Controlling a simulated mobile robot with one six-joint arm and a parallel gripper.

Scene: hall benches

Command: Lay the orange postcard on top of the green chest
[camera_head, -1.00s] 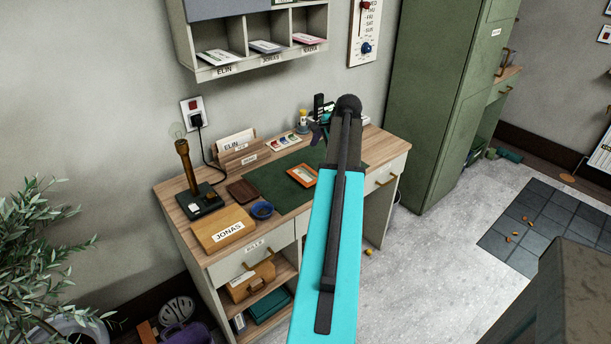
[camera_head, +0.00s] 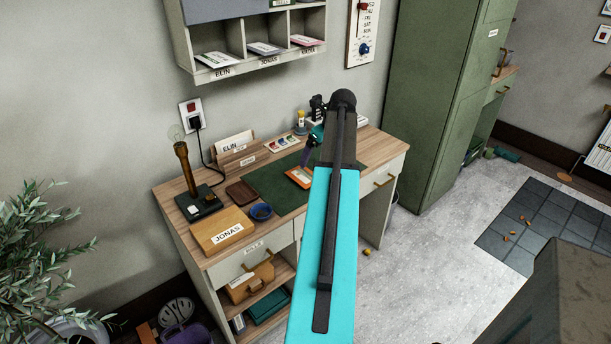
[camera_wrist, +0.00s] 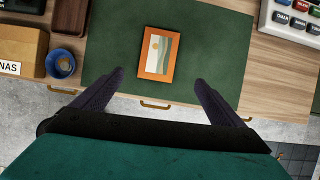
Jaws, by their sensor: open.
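The orange postcard (camera_head: 299,177) lies flat on the dark green desk mat (camera_head: 262,183). In the wrist view the postcard (camera_wrist: 158,53) shows a picture with a sun and coloured stripes inside an orange border. My gripper (camera_wrist: 159,78) is open and empty, with one finger on each side below the postcard's near edge in the picture. In the head view my gripper (camera_head: 308,155) hangs over the desk by the postcard, partly hidden behind my arm. A dark green box (camera_head: 268,306) sits on the desk's low shelf; I cannot tell whether it is the green chest.
On the desk stand a box labelled JONAS (camera_head: 222,230), a blue cup (camera_head: 261,212), a brown tray (camera_head: 241,192) and a lamp (camera_head: 187,170). A tall green cabinet (camera_head: 435,100) stands right of the desk. Open floor (camera_head: 425,250) lies in front.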

